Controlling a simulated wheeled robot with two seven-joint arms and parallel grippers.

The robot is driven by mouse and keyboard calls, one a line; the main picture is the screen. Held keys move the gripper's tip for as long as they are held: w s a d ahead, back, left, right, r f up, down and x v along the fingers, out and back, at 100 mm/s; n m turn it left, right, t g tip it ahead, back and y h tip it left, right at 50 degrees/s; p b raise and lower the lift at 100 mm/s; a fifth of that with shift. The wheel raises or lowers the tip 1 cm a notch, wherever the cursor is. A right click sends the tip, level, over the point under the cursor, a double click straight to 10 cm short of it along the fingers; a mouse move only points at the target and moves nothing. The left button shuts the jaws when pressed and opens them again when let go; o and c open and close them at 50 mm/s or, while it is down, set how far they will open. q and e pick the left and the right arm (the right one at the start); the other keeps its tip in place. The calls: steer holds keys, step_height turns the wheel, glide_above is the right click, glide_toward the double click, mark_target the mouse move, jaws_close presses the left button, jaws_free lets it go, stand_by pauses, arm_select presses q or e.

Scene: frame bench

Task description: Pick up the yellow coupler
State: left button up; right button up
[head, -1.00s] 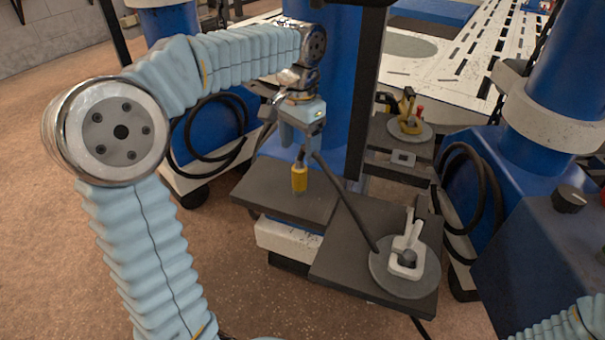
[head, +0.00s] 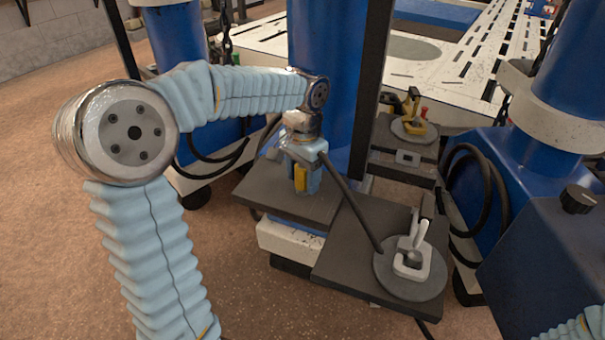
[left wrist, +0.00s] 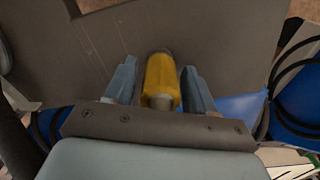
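The yellow coupler (head: 300,178) stands upright on the dark grey shelf (head: 262,190) in front of the blue column. In the head view my left gripper (head: 302,184) has come down over it, with its fingers around it. In the left wrist view the coupler (left wrist: 161,80) lies between the two light-blue fingers of the left gripper (left wrist: 160,88), with a visible gap on each side. The left gripper is open. Part of the coupler is hidden by the fingers in the head view. My right gripper is not in view.
A dark rod (head: 350,205) slants down right past my left gripper. A round grey plate with a white clamp (head: 411,258) sits on the nearer dark shelf. A yellow clamp (head: 412,108) stands farther back. Blue columns with coiled cables flank the shelves.

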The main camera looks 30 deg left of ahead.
arm_select(q)
jaws_close()
